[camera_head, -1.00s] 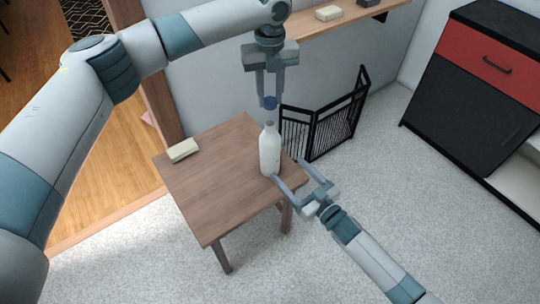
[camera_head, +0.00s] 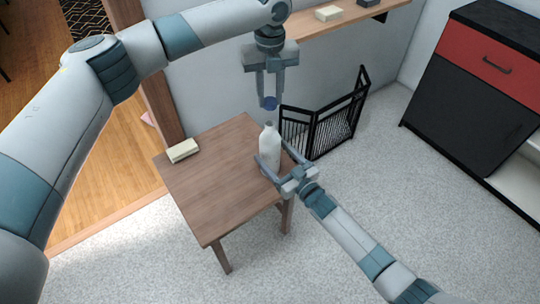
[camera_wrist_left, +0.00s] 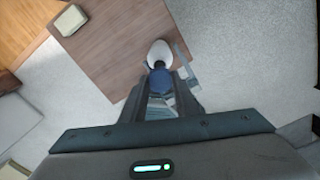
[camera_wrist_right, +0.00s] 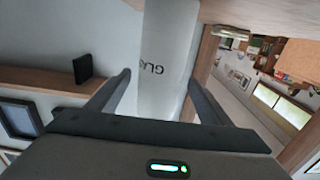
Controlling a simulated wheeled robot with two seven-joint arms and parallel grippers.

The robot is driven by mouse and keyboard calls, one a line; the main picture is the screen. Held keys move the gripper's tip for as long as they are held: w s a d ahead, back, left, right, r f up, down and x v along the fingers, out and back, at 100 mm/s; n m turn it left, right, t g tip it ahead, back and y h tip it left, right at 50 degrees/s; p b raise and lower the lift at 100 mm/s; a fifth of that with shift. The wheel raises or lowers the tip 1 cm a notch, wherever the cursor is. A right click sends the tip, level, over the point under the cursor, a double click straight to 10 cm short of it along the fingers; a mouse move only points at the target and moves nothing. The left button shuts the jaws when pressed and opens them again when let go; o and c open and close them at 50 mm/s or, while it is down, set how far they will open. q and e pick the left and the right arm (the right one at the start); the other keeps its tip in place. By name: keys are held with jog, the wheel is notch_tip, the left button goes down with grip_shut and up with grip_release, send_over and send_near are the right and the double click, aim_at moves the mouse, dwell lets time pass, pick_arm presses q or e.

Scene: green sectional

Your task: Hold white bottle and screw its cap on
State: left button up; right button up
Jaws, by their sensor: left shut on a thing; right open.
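The white bottle (camera_head: 269,145) stands upright near the right edge of the small wooden table (camera_head: 210,185). My left gripper (camera_head: 270,100) is above the bottle, pointing down, shut on the blue cap (camera_head: 270,103); the cap is apart from the bottle's neck. The left wrist view shows the cap (camera_wrist_left: 160,80) with the bottle (camera_wrist_left: 159,52) just beyond it. My right gripper (camera_head: 271,151) is open, with its fingers on either side of the bottle. In the right wrist view the bottle (camera_wrist_right: 165,60), with dark lettering, lies between the spread fingers; contact cannot be told.
A pale block (camera_head: 183,150) lies on the table's far left corner. A black folding gate (camera_head: 325,120) stands behind the table. A wooden shelf (camera_head: 345,18) is on the wall, and a black and red cabinet (camera_head: 470,85) stands at the right.

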jog(key=shift+x, duration=1.55)
jog(key=shift+c, duration=0.2)
jog(key=c, duration=1.5)
pick_arm(q)
jog(key=shift+f, duration=2.45)
pick_arm(e)
jog(key=shift+c, duration=0.2)
